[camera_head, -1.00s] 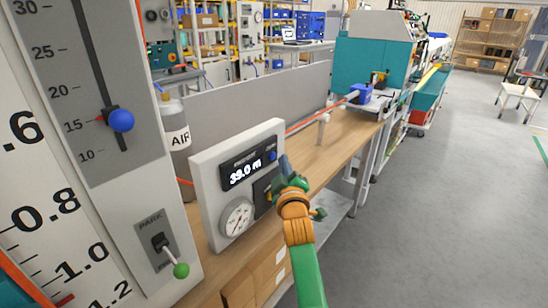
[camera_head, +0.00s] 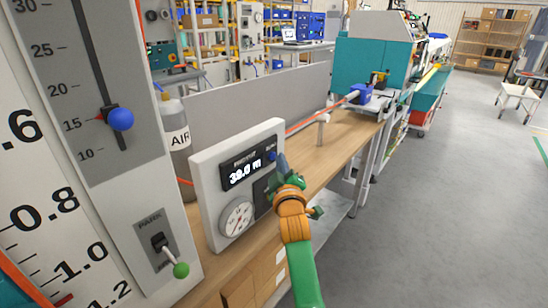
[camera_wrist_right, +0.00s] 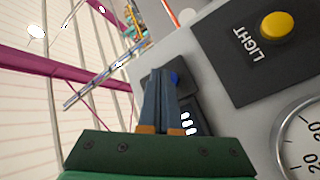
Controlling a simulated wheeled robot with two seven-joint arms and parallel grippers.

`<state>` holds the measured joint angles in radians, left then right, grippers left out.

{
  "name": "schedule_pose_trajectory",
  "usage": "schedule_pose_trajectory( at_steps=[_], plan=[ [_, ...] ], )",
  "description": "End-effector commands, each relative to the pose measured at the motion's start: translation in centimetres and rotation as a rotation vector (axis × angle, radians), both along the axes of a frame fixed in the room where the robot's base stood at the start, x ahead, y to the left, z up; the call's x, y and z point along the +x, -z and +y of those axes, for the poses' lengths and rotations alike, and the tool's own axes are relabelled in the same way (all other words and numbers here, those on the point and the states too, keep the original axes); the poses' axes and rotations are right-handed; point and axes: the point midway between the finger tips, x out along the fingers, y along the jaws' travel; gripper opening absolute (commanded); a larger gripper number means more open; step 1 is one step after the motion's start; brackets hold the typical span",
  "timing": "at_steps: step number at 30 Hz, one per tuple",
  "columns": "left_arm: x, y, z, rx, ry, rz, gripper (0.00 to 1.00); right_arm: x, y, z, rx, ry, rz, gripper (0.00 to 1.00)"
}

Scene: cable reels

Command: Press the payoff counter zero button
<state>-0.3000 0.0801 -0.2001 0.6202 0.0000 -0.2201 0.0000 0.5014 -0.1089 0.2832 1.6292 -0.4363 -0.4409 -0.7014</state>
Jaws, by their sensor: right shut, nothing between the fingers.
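The payoff counter (camera_head: 240,170) is a black display reading about 39.0 m on a light grey panel. A small blue button (camera_head: 272,155) sits at the display's right end, and it also shows in the wrist view (camera_wrist_right: 175,77). My right gripper (camera_head: 281,156) is shut and empty, with its fingertips close to the blue button. In the wrist view the dark fingers of the right gripper (camera_wrist_right: 159,72) point at the button area and partly cover the counter. I cannot tell whether they touch the button. My left gripper is not in view.
A round gauge (camera_head: 237,218) is below the display. A yellow LIGHT button (camera_wrist_right: 277,26) is on the same panel. A tall scale panel with a blue knob (camera_head: 121,119) and a green-tipped lever (camera_head: 180,269) stands at left. Open floor (camera_head: 450,200) lies at right.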

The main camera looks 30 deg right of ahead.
Motion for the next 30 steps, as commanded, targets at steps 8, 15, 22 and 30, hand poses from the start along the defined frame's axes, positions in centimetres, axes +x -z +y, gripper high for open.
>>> schedule_pose_trajectory(
  at_steps=[8, 15, 22, 30],
  plan=[
    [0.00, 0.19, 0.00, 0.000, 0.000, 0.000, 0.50, 0.24, 0.05, 0.09, 0.001, 0.000, 0.000, 0.00],
    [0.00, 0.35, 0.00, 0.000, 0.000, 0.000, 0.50, 0.52, 0.08, 0.20, 0.001, 0.000, 0.000, 0.00],
    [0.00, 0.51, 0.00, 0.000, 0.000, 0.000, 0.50, 0.76, 0.01, 0.30, 0.001, 0.001, -0.001, 0.00],
    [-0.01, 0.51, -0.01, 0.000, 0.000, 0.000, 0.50, 0.84, -0.02, 0.34, 0.000, 0.001, -0.001, 0.00]
  ],
)
